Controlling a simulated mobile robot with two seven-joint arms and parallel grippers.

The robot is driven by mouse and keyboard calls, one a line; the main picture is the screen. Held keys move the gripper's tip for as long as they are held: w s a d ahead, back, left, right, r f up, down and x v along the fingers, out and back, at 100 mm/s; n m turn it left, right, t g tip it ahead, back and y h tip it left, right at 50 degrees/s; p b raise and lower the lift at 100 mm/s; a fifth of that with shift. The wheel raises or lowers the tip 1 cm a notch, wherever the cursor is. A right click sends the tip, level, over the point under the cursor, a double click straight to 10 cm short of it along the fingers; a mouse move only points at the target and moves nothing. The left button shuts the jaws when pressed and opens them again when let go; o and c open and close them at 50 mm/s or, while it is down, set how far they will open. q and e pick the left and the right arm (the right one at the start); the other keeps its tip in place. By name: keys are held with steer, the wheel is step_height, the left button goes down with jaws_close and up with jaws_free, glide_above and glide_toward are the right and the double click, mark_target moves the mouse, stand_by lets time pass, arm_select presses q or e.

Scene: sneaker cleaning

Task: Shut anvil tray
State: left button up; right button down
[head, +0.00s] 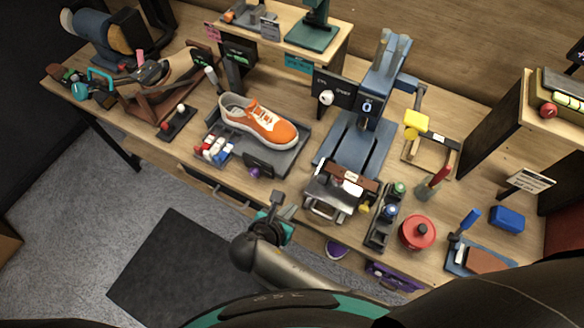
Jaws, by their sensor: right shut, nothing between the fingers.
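A metal tray with a bar handle at its front, which looks like the anvil tray (324,210), sits at the front of the blue press (352,150), near the table's front edge. It appears to stick out from the press base. A brown strip and a white piece lie across its top, so its inside is partly hidden. My right gripper (278,207) is shut and empty. It is to the left of the tray's handle in the picture, apart from it, in front of the table edge. My left gripper is not in view.
An orange sneaker (268,124) sits on a grey tray (290,163) left of the press. A rack of small bottles (378,232) and a red round pot (418,233) stand to the right.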

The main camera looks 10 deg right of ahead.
steer(key=b, duration=0.7)
glide_toward(313, 180)
step_height(313, 180, down, 5)
steer(key=shift+s+r, duration=0.15)
steer(key=shift+r, duration=0.1)
steer(key=w+d, duration=0.1)
steer(key=w+b, duration=0.1)
steer(key=shift+w+d+r, duration=0.1)
steer(key=shift+w+d, duration=0.3)
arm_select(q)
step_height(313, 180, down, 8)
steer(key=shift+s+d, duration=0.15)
arm_select(e)
steer(key=shift+w+d, duration=0.15)
steer(key=shift+w, duration=0.1)
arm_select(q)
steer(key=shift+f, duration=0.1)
